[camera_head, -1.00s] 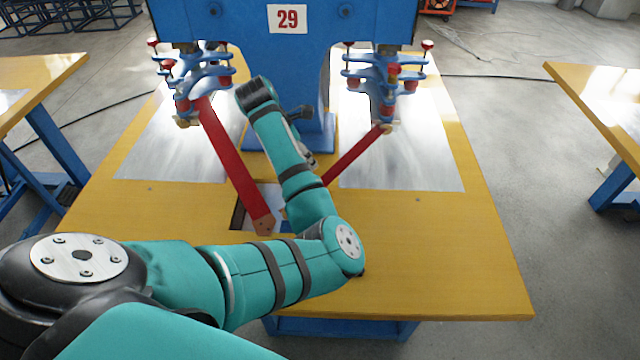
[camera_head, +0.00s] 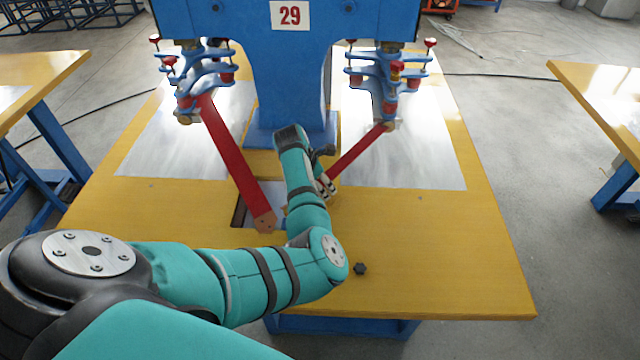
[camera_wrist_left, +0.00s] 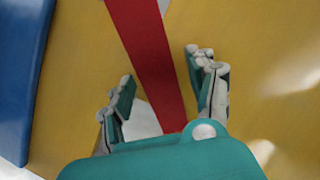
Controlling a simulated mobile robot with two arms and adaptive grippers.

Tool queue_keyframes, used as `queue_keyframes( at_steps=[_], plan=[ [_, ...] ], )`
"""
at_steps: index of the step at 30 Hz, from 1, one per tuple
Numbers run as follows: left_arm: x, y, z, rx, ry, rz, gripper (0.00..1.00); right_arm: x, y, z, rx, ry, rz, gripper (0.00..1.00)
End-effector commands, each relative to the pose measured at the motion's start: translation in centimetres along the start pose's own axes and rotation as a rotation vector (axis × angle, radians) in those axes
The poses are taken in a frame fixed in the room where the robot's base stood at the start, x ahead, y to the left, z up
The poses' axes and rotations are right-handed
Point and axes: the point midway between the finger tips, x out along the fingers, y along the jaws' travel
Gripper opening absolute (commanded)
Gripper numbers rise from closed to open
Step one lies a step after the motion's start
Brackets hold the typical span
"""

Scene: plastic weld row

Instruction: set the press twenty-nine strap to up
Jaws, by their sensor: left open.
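The press marked 29 (camera_head: 290,60) stands on a yellow table. Two red straps slant down from its heads towards the front middle. The left strap (camera_head: 232,165) ends near a small slot. The right strap (camera_head: 357,150) runs down behind my left wrist, and its lower end is hidden. My left gripper (camera_head: 325,186) is open beside the lower visible part of the right strap. In the left wrist view a red strap (camera_wrist_left: 150,50) passes between the open fingers of the gripper (camera_wrist_left: 162,80); I cannot tell whether they touch it. My right gripper is out of view.
Metal sheets lie on the yellow table (camera_head: 450,285) left and right of the press. Other yellow tables (camera_head: 600,95) stand at both sides, with floor between.

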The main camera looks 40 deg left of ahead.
Motion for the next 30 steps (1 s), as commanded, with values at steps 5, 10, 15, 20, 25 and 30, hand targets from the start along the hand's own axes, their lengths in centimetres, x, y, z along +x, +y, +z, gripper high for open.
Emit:
queue_keyframes(
  at_steps=[5, 10, 15, 20, 25, 30],
  plan=[
    [-0.01, 0.02, -0.01, 0.0, 0.0, 0.0, 0.58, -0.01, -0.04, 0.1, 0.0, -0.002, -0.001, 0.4],
    [-0.03, 0.01, 0.0, 0.0, 0.0, 0.0, 0.37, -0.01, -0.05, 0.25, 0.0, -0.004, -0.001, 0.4],
    [-0.03, 0.0, 0.01, 0.0, 0.0, 0.0, 0.15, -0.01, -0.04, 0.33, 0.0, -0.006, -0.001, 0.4],
    [-0.04, 0.0, 0.01, 0.0, 0.0, 0.0, 0.0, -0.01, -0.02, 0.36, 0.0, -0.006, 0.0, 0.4],
    [-0.05, 0.01, 0.03, 0.0, 0.0, 0.0, 0.0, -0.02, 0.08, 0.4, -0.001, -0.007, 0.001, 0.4],
    [-0.09, 0.04, 0.06, 0.0, -0.001, 0.001, 0.0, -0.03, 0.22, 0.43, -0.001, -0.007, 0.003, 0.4]
  ],
)
